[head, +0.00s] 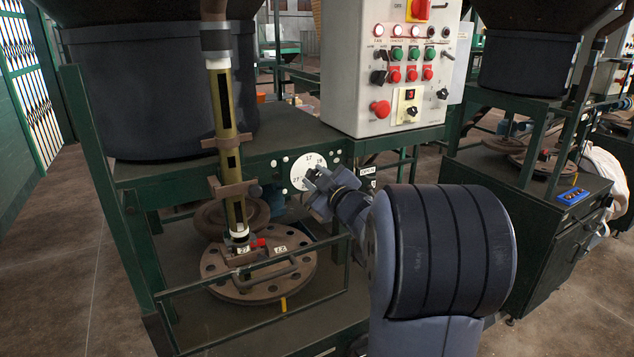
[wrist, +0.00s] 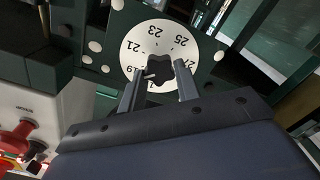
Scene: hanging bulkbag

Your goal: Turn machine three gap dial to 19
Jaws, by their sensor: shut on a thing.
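The gap dial is a round white disc (head: 301,169) with black numbers, set on a dark green plate below the control box. In the wrist view the dial (wrist: 155,35) shows 19, 21, 23, 25 and 27; the numbers at the bottom are partly hidden. A black lobed knob (wrist: 159,70) sits at its middle. My gripper (wrist: 161,73) is shut on the knob, one finger on each side. A small light mark shows at the knob's left, near 19; I cannot tell its exact reading. In the head view my gripper (head: 314,181) covers the dial's lower right.
A grey control box (head: 345,85) with buttons and switches stands above the dial. A clamp-like frame (head: 290,265) and a round rusty flange (head: 215,280) are at lower left, under a filling tube (head: 228,150).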

